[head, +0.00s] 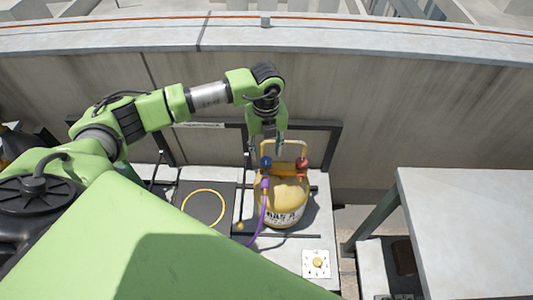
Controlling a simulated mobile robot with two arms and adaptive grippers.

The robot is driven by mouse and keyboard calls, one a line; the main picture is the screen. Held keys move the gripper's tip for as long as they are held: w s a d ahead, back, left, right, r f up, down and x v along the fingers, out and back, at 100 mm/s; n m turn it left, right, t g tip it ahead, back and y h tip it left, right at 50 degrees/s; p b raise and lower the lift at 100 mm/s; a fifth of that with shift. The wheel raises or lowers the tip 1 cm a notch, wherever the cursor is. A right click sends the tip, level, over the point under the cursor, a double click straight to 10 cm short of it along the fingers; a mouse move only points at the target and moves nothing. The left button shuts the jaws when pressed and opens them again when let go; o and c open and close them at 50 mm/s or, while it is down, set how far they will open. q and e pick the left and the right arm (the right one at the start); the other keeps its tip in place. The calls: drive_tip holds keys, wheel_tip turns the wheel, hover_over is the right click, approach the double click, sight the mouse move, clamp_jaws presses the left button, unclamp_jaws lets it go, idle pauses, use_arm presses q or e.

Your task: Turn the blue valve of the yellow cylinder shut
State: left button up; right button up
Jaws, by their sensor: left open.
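The yellow cylinder (287,208) stands upright on a pale surface in the middle of the head view, with a yellow handle frame on top. Its blue valve (266,163) is on the left of its top and a red valve (302,163) is on the right. My left gripper (266,152) points down over the blue valve, open, with a finger to either side of it in the picture. I cannot tell whether the fingers touch the valve. My right gripper is not in view.
A purple hose (264,211) hangs from the cylinder's left side. A dark frame and a parapet wall (400,115) stand behind. A yellow ring (185,200) lies on a dark plate at left. A white plate with a yellow knob (318,263) is in front. A grey table (465,230) stands at right.

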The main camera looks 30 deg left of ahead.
sight(266, 160)
use_arm(q)
wheel_tip(266, 160, down, 3)
drive_tip(key=shift+s+r+p, duration=0.1)
drive_tip(key=shift+r+p, duration=0.1)
drive_tip(key=shift+p, duration=0.1)
drive_tip(key=shift+f, duration=0.75)
drive_tip(key=shift+c, duration=1.1)
drive_tip(key=c, duration=0.9)
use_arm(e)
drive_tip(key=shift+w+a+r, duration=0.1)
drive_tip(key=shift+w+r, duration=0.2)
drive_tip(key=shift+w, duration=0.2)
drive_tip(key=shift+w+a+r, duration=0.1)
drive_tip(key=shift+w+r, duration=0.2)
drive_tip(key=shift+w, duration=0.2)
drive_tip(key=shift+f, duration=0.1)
